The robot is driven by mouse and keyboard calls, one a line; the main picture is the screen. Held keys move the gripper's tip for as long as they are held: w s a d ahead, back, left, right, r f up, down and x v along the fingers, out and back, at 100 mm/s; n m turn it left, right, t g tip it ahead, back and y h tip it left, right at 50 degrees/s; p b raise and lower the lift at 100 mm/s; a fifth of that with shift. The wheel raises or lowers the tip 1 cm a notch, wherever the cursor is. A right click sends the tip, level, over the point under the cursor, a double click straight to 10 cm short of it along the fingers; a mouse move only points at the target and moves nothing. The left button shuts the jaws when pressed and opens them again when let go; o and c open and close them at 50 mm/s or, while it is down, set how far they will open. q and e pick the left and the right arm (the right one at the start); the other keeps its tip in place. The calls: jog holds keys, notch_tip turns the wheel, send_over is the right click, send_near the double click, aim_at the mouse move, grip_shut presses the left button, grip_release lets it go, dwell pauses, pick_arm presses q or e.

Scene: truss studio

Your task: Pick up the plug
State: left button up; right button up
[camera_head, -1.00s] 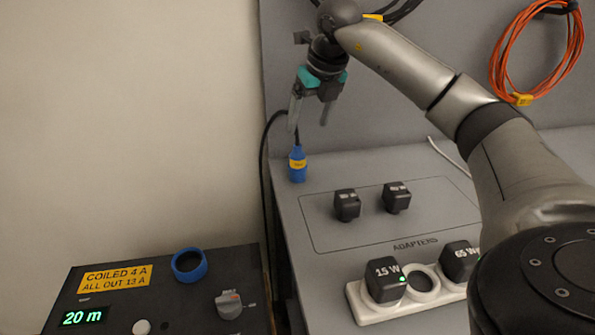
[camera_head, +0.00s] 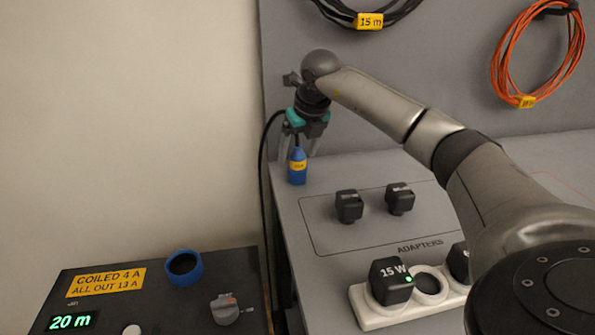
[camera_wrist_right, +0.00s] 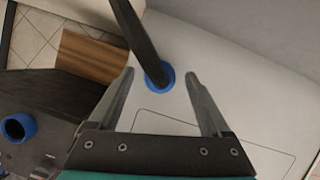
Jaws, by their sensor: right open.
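The plug (camera_head: 297,170) is blue with a yellow label and stands upright near the left edge of the grey bench. A black cable runs from its top and loops down behind the bench's left side. My right gripper (camera_head: 299,150) is open above the plug, its fingers pointing down on either side of the plug's upper part. In the right wrist view the plug's blue body (camera_wrist_right: 158,78) lies between the open fingers (camera_wrist_right: 160,80), apart from both, with the dark cable crossing over it. My left gripper is not in view.
Two black adapters (camera_head: 349,207) (camera_head: 400,198) stand inside the outlined area. A white power strip (camera_head: 374,319) holds a 15 W adapter (camera_head: 390,281). A dark box (camera_head: 200,275) with a blue-ringed socket (camera_head: 184,266) is at lower left. Orange and black cable coils hang behind.

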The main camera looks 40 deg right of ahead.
jog(key=shift+x, duration=0.8)
jog(key=shift+c, duration=0.3)
grip_shut()
